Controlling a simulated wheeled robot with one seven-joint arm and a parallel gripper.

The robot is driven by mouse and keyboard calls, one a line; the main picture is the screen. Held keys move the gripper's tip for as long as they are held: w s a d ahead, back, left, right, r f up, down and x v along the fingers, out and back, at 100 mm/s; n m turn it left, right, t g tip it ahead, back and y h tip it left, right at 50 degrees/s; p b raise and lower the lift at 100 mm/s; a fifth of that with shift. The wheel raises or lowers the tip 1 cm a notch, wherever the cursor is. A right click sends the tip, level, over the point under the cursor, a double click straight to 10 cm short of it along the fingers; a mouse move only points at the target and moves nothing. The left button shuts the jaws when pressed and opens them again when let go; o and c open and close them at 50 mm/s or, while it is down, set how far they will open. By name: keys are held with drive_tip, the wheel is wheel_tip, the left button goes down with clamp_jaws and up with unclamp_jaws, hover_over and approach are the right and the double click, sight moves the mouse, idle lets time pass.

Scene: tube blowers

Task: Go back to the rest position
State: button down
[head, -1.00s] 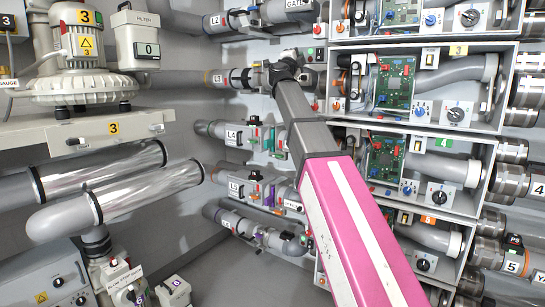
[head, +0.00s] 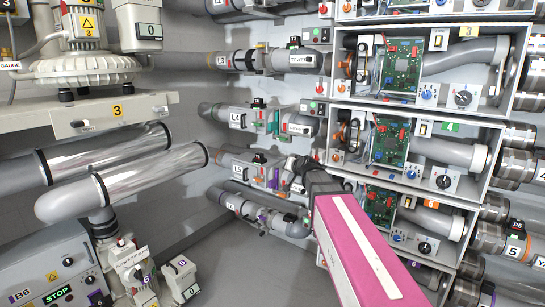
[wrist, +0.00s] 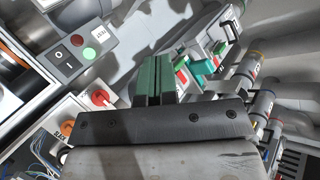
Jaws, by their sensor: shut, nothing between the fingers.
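My gripper shows in the wrist view (wrist: 158,80), where its two green fingers are shut against each other with nothing between them. In the head view my pink and grey arm reaches up from the bottom right, and its end is in front of the lower pipe rows, left of the open boxes. The fingers themselves are hidden there. In the wrist view the fingers are near a panel with red and green buttons (wrist: 85,47), a red knob (wrist: 100,97) and teal valve handles (wrist: 201,68); I cannot tell whether they touch anything.
Open boxes with green circuit boards (head: 402,68) stand stacked on the right. Pipe rows with valves, such as L4 (head: 245,119), line the back wall. A blower (head: 84,45) and silver pipes (head: 150,170) are on the left. The floor (head: 225,262) in the middle is clear.

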drive_tip(key=s+d+f+g+h, duration=0.2)
drive_tip(key=s+d+f+g, duration=0.3)
drive_tip(key=s+f, duration=0.9)
drive_tip(key=s+d+f+n+g+h, duration=0.1)
drive_tip(key=s+d+f+g+h, duration=0.2)
drive_tip(key=s+f, duration=1.1)
drive_tip(key=d+f+g, duration=0.1)
drive_tip(key=d+g, duration=0.2)
drive_tip(key=g, duration=0.1)
drive_tip(key=shift+d+f+n+g, duration=0.2)
drive_tip(key=shift+f+n+g, duration=0.1)
drive_tip(key=shift+g, duration=0.1)
